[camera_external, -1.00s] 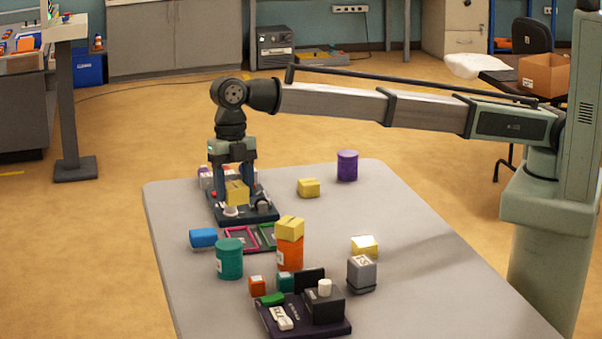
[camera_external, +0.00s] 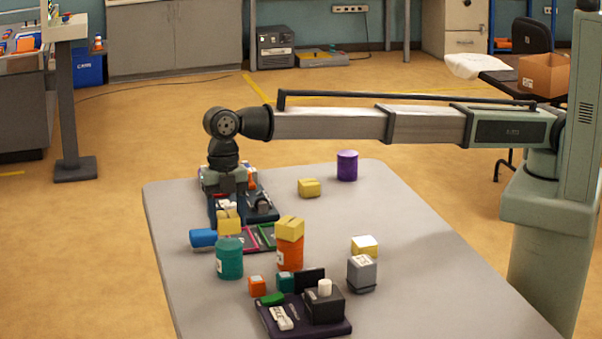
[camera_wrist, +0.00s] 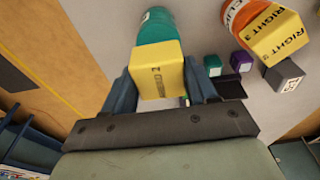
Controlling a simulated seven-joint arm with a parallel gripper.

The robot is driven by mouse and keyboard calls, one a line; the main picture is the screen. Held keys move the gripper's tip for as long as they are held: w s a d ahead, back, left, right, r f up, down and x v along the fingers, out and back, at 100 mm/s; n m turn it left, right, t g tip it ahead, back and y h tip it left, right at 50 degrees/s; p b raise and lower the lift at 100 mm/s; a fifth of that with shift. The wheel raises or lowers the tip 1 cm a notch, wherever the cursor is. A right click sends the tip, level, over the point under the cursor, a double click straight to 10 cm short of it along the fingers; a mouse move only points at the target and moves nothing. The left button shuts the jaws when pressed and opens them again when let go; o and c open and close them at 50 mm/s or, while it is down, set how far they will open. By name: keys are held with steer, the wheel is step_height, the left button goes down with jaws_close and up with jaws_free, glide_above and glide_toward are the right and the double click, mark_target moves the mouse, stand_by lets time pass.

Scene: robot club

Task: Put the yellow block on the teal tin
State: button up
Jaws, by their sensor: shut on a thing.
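A yellow block (camera_external: 228,224) is between the fingers of my gripper (camera_external: 227,212). My gripper is shut on it, with a finger on either side in the wrist view (camera_wrist: 157,82). The teal tin (camera_external: 229,260) stands upright on the table. In the external view the held block shows just above and behind the tin's top edge. In the wrist view the teal tin (camera_wrist: 156,24) lies just beyond the block, which hides part of it. I cannot tell whether block and tin touch.
An orange tin (camera_external: 290,254) with another yellow block (camera_external: 290,228) on top stands right of the teal tin. A blue cylinder (camera_external: 203,238) lies to its left.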

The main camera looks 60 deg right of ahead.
mark_target(228, 228)
steer(key=shift+f, duration=1.55)
steer(key=shift+f, duration=0.15)
steer(key=o, duration=1.1)
steer(key=r, duration=0.4)
steer(key=w+d+r, duration=0.1)
steer(key=r, duration=0.7)
steer(key=shift+w+d+r, duration=0.1)
steer(key=shift+w+d, duration=0.05)
